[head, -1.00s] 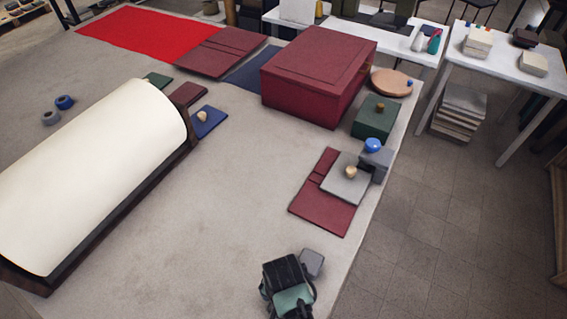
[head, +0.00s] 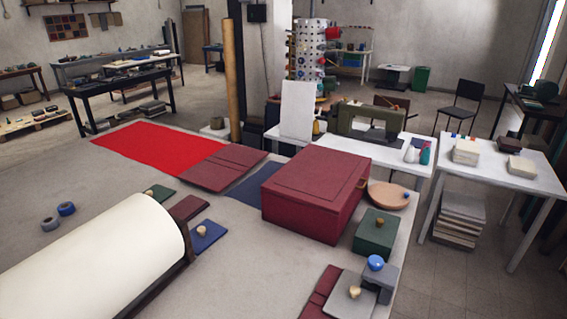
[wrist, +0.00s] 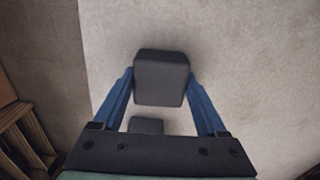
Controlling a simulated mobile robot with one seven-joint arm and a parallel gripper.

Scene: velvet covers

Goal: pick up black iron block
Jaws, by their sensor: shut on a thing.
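In the wrist view a dark grey-black block (wrist: 160,68) with rounded edges sits between the blue fingertips of my gripper (wrist: 160,80). The fingers touch its two sides and are shut on it. The pale table surface (wrist: 245,50) lies beneath; I cannot tell how far the block is above it. A smaller dark shape (wrist: 146,125) shows between the fingers, nearer the palm; I cannot tell what it is. My gripper and the held block are outside the head view.
A cream roll (head: 100,255) lies at the left of the table. A maroon box (head: 312,192), a green box (head: 376,233) and a grey block (head: 381,278) with a blue knob stand along the right side. A wooden rack (wrist: 25,140) shows at the wrist view's left.

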